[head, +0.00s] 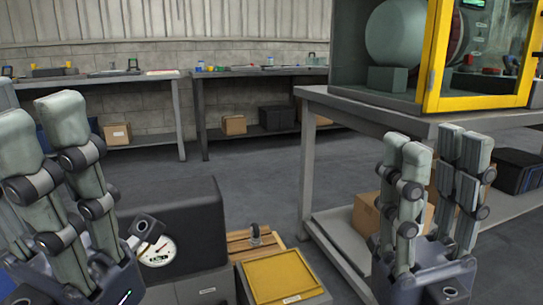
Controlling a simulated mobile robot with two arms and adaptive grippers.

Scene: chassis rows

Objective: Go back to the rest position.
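My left gripper (48,135) is at the left edge, its jointed grey fingers pointing up and spread apart. It looks open, and nothing shows between the fingers. My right gripper (434,152) is at the lower right, fingers upright with a gap between the pairs. It looks open and empty. It is in front of the near table on the right and hides part of its lower shelf. The left palm is partly cut off by the frame edge.
A dark box with a round gauge (158,251) and a yellow-topped box (281,275) are low between my grippers. The near table (372,111) carries a yellow-framed cabinet (436,55). A cardboard box (366,214) is on its shelf. Workbenches line the back wall. Grey floor (262,190) is clear mid-view.

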